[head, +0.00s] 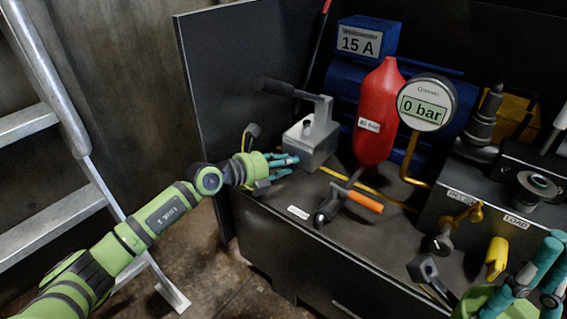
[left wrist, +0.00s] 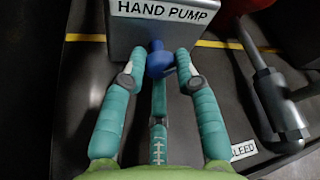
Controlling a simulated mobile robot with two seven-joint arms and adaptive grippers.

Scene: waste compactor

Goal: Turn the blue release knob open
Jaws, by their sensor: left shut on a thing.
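The blue release knob (left wrist: 158,60) sticks out of the front of the grey box labelled HAND PUMP (left wrist: 165,15). This hand pump box (head: 312,147) also shows in the head view, with a lever on top. My left gripper (head: 284,166) reaches it from the left. In the left wrist view, two teal fingers stand at either side of the knob and a third lies below it; the gripper is shut on the knob. My right gripper (head: 535,280) is at the lower right corner of the head view, partly cut off, and its opening is unclear.
A red bottle (head: 378,115) and a gauge reading 0 bar (head: 425,103) stand right of the pump. A dark tool with an orange handle (head: 366,201) lies in front. A metal ladder (head: 60,125) stands at the left. Dark panels border the bench at the left and back.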

